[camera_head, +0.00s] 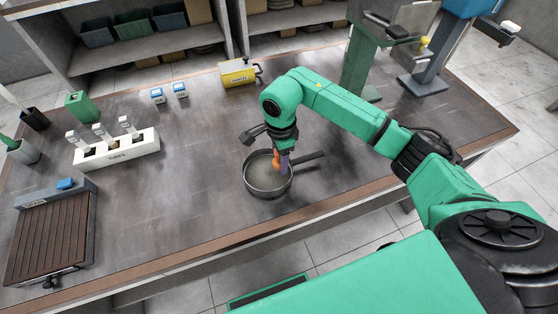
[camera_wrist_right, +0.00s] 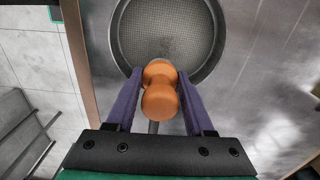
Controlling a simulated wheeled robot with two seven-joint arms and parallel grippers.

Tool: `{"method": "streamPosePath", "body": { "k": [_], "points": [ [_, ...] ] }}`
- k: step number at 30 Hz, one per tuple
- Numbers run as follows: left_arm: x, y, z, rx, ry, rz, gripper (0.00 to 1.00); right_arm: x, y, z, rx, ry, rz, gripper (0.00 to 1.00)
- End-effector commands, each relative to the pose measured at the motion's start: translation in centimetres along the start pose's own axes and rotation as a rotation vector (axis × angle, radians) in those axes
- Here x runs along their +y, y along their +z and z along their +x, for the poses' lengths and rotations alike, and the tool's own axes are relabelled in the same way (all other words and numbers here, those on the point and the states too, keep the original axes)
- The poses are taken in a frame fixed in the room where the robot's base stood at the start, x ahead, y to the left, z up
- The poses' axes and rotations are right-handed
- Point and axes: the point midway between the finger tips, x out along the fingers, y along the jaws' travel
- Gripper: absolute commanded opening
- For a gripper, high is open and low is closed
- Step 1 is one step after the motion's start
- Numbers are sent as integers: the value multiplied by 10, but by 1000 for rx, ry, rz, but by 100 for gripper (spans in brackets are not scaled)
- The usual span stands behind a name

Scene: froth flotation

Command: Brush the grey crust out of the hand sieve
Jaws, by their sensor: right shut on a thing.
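The hand sieve (camera_head: 250,184) is a round dark pan with a grey mesh floor, lying on the table near its front edge. Its handle (camera_head: 311,157) points to the right. In the right wrist view the sieve (camera_wrist_right: 205,72) fills the top middle and its mesh looks grey; I cannot tell crust from mesh. My right gripper (camera_head: 283,160) is over the sieve, its purple fingers shut on an orange rounded brush handle (camera_wrist_right: 160,102). The brush's lower end is hidden, so I cannot tell whether it touches the mesh. My left gripper is not in view.
A white rack (camera_head: 118,150) with several tagged holders, a green box (camera_head: 80,106) and a brown ribbed tray (camera_head: 45,242) stand at left. A yellow box (camera_head: 238,74) and two small blue-white blocks (camera_head: 158,96) stand behind. The table left of the sieve is clear.

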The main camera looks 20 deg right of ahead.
Motion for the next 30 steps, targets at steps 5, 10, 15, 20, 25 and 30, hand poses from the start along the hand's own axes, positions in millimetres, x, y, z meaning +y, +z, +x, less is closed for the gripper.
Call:
{"method": "streamPosePath", "body": {
  "k": [5,10,15,20,25,30],
  "points": [
    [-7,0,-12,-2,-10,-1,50,-1,-4,-19,2,-1,5,0],
    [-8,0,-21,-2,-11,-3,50,-1,-6,-34,2,0,10,0],
    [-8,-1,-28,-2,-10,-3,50,-2,-9,-48,2,0,14,0],
    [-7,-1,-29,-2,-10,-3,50,-2,-10,-52,1,1,16,0],
    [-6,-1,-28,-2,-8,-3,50,-2,-10,-51,1,1,16,0],
    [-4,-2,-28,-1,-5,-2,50,-2,-10,-51,1,1,16,0]
  ]
}}
